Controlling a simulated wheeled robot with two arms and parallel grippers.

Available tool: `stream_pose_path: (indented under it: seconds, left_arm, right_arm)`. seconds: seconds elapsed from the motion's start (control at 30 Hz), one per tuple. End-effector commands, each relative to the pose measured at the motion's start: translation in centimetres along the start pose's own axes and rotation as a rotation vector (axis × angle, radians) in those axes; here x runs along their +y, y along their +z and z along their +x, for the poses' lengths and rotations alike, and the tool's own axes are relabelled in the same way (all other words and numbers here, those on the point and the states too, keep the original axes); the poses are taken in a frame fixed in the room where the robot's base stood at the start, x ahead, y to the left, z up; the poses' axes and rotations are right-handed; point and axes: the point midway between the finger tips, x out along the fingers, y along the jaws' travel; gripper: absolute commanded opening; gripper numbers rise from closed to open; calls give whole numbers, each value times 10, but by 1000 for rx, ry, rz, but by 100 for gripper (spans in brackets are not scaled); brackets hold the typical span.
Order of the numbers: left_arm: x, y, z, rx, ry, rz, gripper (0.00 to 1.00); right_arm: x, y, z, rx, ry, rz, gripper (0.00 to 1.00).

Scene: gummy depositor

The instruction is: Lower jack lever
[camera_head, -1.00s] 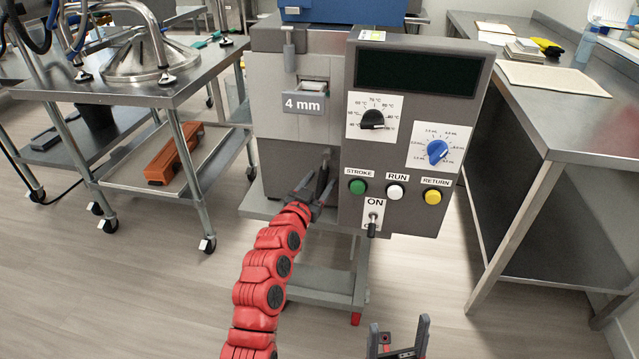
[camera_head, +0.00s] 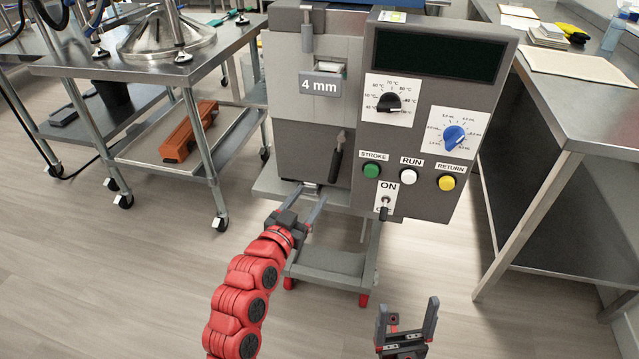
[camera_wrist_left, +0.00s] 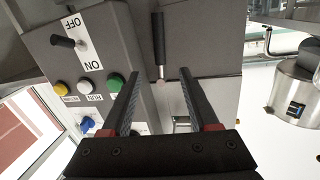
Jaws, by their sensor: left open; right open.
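The jack lever (camera_head: 336,161) is a short black handle on the lower front of the grey machine (camera_head: 300,136). It hangs down at a slight tilt from a small metal pivot. My left gripper (camera_head: 311,191) is open and empty, just below and in front of the lever, apart from it. In the left wrist view the lever (camera_wrist_left: 158,38) lies beyond the gap between the open fingers (camera_wrist_left: 160,76), and nothing is between them. My right gripper (camera_head: 408,306) is open and empty, low in the head view, far from the lever.
The control panel (camera_head: 430,135) with a toggle switch (camera_head: 384,208) and coloured buttons is right of the lever. A stand with red feet (camera_head: 330,262) is under the machine. A cart (camera_head: 95,68) stands left and a steel table (camera_head: 585,115) right. Floor between is clear.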

Motion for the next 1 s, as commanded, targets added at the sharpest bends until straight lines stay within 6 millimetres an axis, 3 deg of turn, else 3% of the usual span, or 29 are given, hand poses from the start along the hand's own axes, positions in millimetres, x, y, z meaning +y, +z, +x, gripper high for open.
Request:
stream_pose_path:
  seconds: [0.1,0.27,0.8,0.93,1.0]
  left_arm:
    - [-1,-1,-19,2,-2,1,61]
    - [0,0,-32,-1,0,-1,61]
    - [0,-1,-34,2,-2,-1,61]
    - [-16,1,-35,40,-58,-21,61]
    - [-37,0,-39,96,-132,-42,61]
  right_arm:
    - [0,0,0,0,0,0,84]
    - [0,0,0,0,0,0,84]
    - [0,0,0,0,0,0,84]
    - [0,0,0,0,0,0,84]
    - [0,0,0,0,0,0,84]
